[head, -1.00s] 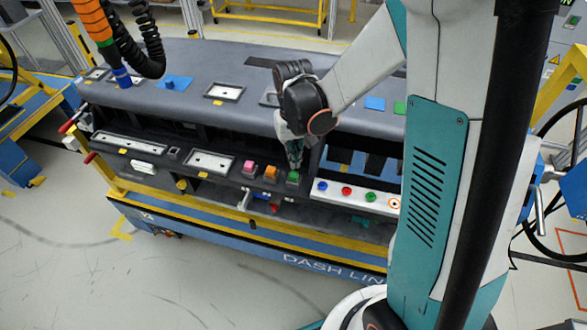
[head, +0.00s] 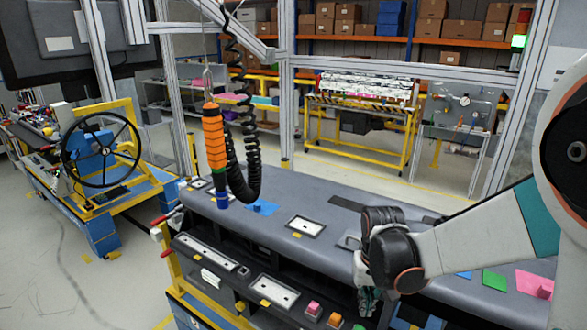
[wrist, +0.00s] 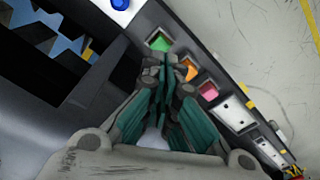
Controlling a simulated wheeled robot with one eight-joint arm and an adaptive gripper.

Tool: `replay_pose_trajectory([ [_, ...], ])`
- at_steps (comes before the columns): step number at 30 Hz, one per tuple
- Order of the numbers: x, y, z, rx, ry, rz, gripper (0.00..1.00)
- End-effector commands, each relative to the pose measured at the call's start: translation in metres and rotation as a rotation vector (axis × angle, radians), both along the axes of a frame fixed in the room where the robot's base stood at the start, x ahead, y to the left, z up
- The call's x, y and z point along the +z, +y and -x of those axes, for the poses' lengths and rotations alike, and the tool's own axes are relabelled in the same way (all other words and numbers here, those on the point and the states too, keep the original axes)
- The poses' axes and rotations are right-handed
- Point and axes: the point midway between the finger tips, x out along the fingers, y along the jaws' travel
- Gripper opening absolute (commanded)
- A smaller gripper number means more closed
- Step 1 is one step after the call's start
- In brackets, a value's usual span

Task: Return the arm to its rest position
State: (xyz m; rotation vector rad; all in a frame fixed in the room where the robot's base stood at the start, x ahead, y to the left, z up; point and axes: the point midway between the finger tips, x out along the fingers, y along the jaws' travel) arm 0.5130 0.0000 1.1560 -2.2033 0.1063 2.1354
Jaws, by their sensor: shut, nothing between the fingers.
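My gripper (head: 368,298) is in front of the dark dashboard module (head: 290,215), near its front ledge, with the arm reaching in from the right. In the wrist view my gripper (wrist: 170,68) has its fingers together with nothing between them. Just beyond the fingertips are a green button (wrist: 159,42), an orange button (wrist: 188,69) and a pink button (wrist: 208,91) in a row on the ledge. In the head view the pink button (head: 313,309) and orange button (head: 335,319) show at the bottom edge. I cannot tell whether the fingertips touch anything.
An orange hanging tool (head: 214,140) with a black coiled hose hangs over the module's left end. A steering wheel (head: 102,150) on a blue and yellow cart stands at the left. A yellow-framed rack (head: 362,130) and shelves of boxes are behind. In the wrist view, floor (wrist: 255,50) lies clear beyond the ledge.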

Motion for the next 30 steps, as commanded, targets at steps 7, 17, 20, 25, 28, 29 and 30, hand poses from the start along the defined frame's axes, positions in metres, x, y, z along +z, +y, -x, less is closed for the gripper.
replay_pose_trajectory([
  [7,0.011,0.0,0.025,0.021,-0.12,0.002,0.0],
  [17,0.017,0.0,0.068,0.049,-0.291,0.008,0.0],
  [20,0.014,0.0,0.082,0.057,-0.342,0.012,0.0],
  [25,0.004,0.0,0.106,0.071,-0.43,0.018,0.0],
  [28,-0.004,0.0,0.12,0.079,-0.48,0.022,0.0],
  [29,-0.006,0.0,0.124,0.081,-0.493,0.024,0.0],
  [30,-0.009,0.0,0.128,0.084,-0.512,0.025,0.0],
])
